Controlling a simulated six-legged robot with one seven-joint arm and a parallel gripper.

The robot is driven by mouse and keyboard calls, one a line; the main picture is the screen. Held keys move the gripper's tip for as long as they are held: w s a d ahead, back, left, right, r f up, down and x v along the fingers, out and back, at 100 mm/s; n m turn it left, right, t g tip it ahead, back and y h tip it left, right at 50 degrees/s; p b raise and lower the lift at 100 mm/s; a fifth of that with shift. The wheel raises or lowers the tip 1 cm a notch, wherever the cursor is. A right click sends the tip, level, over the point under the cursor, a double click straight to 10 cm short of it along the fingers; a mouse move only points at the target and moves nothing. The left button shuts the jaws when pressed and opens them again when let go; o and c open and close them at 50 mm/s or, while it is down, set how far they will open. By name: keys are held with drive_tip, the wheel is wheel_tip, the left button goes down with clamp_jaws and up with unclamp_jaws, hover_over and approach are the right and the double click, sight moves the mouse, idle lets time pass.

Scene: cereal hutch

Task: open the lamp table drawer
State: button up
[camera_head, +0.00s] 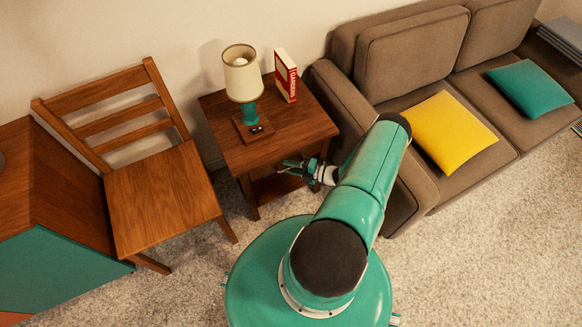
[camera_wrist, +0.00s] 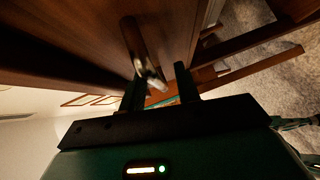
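The lamp table (camera_head: 300,130) is a dark wooden side table between the chair and the sofa. My gripper (camera_head: 285,168) is at its front side, just below the tabletop edge. My arm and gripper hide part of the table's front in the head view, so the drawer's outline is not clear. In the wrist view a brown wooden front (camera_wrist: 175,30) is very close, with a bar-like handle (camera_wrist: 133,40) with a pale end standing out from it. My gripper's two dark fingers (camera_wrist: 162,88) are apart, with the handle's pale end near the left finger. I cannot tell whether they touch.
A wooden chair (camera_head: 160,195) is at left. A brown sofa (camera_head: 345,110) with cushions is close at right. Carpet (camera_head: 470,260) lies free in front.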

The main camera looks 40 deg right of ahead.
clamp_jaws()
drive_tip(key=shift+s, duration=0.1)
drive_tip(key=s+a, duration=0.2)
drive_tip(key=s, duration=0.7)
drive_tip(key=s+a, duration=0.3)
drive_tip(key=s, duration=0.6)
drive_tip(key=shift+a, duration=0.1)
unclamp_jaws()
drive_tip(key=shift+s, duration=0.15)
drive_tip(key=v, duration=1.3)
drive_tip(key=shift+s, duration=0.25)
drive_tip(key=shift+r, duration=0.15)
